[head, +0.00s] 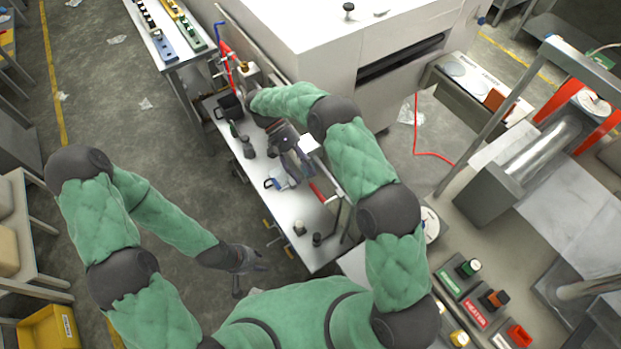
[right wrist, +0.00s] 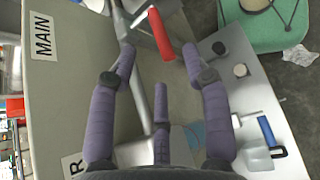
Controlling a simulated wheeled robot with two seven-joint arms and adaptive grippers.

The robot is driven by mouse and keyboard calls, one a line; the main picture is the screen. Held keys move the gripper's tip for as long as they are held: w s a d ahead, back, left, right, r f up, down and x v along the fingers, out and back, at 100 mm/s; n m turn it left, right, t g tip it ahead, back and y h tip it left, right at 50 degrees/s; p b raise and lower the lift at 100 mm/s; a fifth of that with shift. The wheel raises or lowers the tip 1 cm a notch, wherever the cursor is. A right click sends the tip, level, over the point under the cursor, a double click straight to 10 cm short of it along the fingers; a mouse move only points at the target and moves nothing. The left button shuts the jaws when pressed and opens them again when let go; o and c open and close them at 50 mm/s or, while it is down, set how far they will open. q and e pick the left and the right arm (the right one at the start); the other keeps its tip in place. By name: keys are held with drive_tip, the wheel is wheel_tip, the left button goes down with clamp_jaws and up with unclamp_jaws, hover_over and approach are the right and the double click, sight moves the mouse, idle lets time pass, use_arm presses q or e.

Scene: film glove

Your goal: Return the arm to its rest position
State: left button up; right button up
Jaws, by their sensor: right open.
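My right gripper (head: 294,160) is over the narrow white table in the head view, its arm bent above it. In the right wrist view its purple-grey fingers (right wrist: 158,52) are spread wide with nothing held. A red lever handle (right wrist: 160,33) on a grey metal rod lies just beyond the fingertips, and no grip on it shows. A red handle also shows near the table edge in the head view (head: 318,192). My left gripper (head: 250,273) hangs low at the left of the table, small and dark, with its fingers apart and nothing seen in them.
A panel with a MAIN label (right wrist: 42,36) is close to the right gripper. A white machine (head: 340,50) stands behind. A control bench (head: 455,225) is at the right. Floor is open at left.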

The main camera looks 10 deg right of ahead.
drive_tip(key=shift+w+a+r, duration=0.15)
drive_tip(key=shift+w, duration=0.05)
idle(0.5)
